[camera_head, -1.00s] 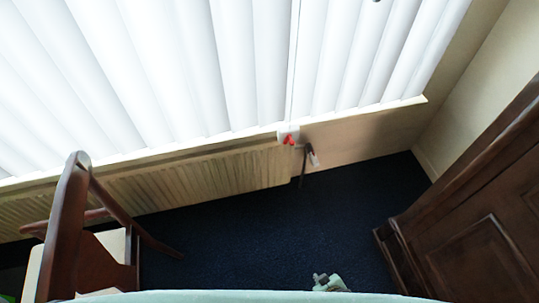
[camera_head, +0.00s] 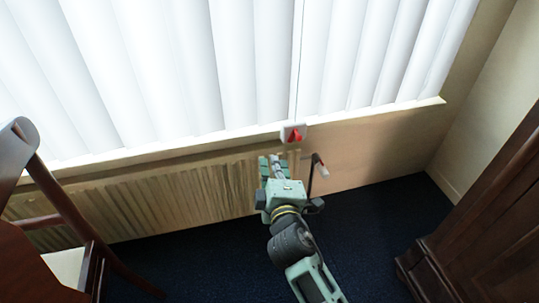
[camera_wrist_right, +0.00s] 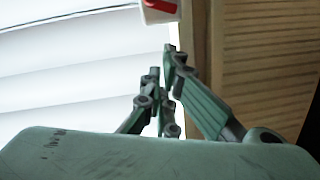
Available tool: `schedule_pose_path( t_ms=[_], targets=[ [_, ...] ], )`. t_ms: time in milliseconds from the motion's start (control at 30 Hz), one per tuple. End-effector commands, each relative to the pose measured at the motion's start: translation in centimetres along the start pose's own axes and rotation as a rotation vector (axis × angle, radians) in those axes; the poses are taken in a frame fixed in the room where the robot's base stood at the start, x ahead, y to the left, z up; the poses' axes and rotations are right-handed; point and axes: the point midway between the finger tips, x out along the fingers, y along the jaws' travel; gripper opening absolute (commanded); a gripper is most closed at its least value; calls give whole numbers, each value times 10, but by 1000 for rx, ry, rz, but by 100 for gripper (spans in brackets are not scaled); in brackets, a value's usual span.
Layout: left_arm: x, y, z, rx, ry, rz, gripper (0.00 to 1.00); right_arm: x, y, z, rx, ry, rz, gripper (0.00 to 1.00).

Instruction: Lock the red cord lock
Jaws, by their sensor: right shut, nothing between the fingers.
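The red cord lock (camera_head: 294,136) sits on a small white housing (camera_head: 284,129) at the window sill, below the cord between the blinds. It also shows at the top edge of the right wrist view (camera_wrist_right: 160,5), partly cut off. My right gripper (camera_head: 271,160) is shut and empty, just below and left of the lock, apart from it in the head view. In the right wrist view its fingertips (camera_wrist_right: 170,50) meet just below the white housing. My left gripper is not in view.
A radiator (camera_head: 150,195) runs under the sill, with a dark valve pipe with a pale end (camera_head: 320,169) right of my gripper. A wooden chair (camera_head: 40,180) stands at left, a dark cabinet (camera_head: 490,220) at right. Dark carpet (camera_head: 370,235) between is clear.

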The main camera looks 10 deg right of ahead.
Motion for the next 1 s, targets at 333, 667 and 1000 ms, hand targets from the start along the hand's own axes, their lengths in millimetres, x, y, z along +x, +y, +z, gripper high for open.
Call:
schedule_pose_path(
  t_ms=[333, 667, 1000],
  targets=[
    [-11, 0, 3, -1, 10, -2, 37, -3, 23, 0, -26, -8, 68, 0],
    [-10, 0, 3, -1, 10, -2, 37, 6, 23, 0, -27, -7, 68, 0],
    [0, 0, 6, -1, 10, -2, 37, 72, 27, 1, -27, -7, 69, 0]
  ],
)
